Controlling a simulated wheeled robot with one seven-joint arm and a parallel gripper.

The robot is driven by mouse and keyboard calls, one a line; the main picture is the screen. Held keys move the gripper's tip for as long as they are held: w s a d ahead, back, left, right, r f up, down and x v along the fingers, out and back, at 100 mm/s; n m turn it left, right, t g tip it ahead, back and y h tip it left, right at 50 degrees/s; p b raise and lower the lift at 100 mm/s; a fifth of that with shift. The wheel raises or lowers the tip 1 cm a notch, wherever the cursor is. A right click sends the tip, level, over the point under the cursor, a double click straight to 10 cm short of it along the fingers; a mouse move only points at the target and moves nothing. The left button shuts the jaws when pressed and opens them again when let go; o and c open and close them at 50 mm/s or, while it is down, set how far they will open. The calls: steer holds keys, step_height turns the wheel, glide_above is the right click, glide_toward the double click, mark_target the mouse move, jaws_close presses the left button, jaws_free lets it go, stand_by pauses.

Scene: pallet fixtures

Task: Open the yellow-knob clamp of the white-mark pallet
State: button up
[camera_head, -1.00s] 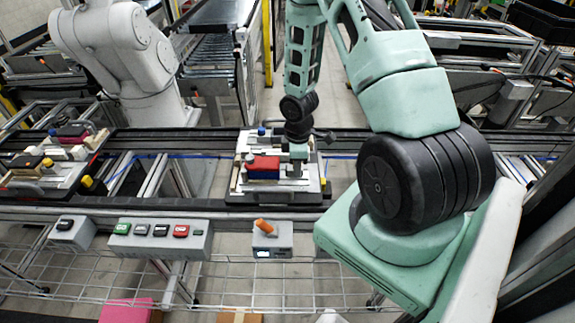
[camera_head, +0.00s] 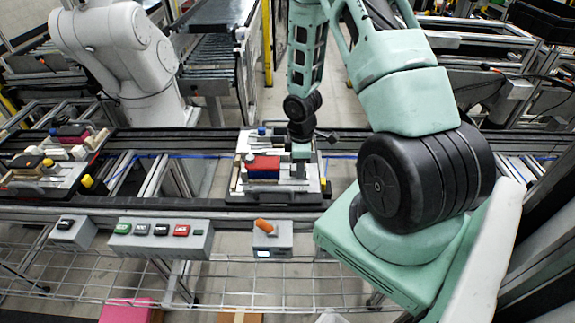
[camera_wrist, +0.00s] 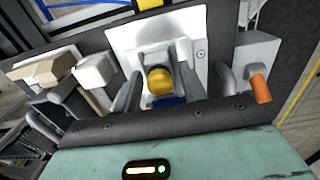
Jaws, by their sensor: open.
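A yellow knob (camera_wrist: 159,82) sits between the two fingers of my gripper (camera_wrist: 160,74) in the wrist view. The fingers are open, one on each side of the knob, with a visible gap. Part of a blue thing (camera_wrist: 170,101) shows just below the knob. A pale plate (camera_wrist: 120,38) lies behind the knob. In the head view my gripper (camera_head: 300,168) points down over the right part of the middle pallet (camera_head: 232,191), beside a red and blue block (camera_head: 262,166). The arm hides part of this pallet, and I cannot make out a white mark.
In the wrist view an orange cylinder (camera_wrist: 260,88) stands at right and a tan block (camera_wrist: 45,68) at left. Another pallet (camera_head: 62,183) is at left in the head view. A button box (camera_head: 160,238) and an orange-lever box (camera_head: 272,242) stand in front.

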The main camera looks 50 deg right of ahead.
steer(key=shift+r+p, duration=3.5)
steer(key=shift+r, duration=0.5)
